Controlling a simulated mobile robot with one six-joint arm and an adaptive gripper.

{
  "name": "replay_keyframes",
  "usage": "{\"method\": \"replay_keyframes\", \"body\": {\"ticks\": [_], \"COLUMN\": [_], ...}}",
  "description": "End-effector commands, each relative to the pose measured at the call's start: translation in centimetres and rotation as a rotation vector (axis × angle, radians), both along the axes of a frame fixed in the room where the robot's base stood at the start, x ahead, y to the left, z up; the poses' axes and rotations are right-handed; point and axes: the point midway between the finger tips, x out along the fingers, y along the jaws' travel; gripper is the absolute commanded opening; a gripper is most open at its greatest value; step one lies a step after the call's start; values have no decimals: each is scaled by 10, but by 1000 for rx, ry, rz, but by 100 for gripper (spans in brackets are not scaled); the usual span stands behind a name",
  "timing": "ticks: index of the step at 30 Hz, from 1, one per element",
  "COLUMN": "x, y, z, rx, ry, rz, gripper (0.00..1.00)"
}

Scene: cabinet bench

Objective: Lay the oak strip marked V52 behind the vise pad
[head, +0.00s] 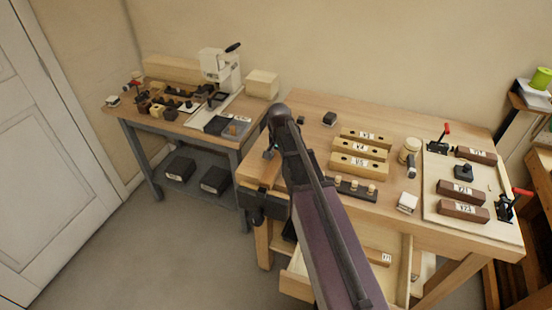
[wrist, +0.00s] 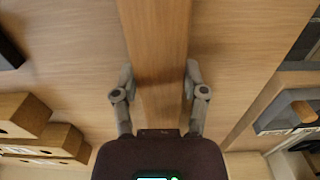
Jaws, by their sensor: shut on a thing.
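My gripper (wrist: 160,80) is shut on a brown wooden strip (wrist: 158,40), which runs between the two fingers and out of the top of the wrist view. No marking shows on the strip's visible face, so I cannot read whether it is V52. In the head view my arm hides the gripper and most or all of the held strip, over the left end of the right-hand bench. A dark vise (head: 264,205) sits at that bench's front left corner. I cannot make out its pad clearly, nor the strip's gap to the bench.
Several yellow labelled blocks (head: 358,164) and a dark peg rack (head: 352,188) stand right of my arm. A board (head: 432,207) farther right holds dark brown labelled strips (head: 462,211) and clamps. A drawer (head: 397,285) is open below. The left-hand bench (head: 172,124) is crowded.

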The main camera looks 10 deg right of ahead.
Motion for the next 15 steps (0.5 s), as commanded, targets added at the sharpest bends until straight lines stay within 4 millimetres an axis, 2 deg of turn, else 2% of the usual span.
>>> {"method": "replay_keyframes", "body": {"ticks": [4,5,8,15], "x": [0,0,0,0], "y": [0,0,0,0], "z": [-1,-1,-1,-1], "rx": [0,0,0,0], "ry": [0,0,0,0], "rz": [0,0,0,0], "gripper": [0,65,95,97]}}
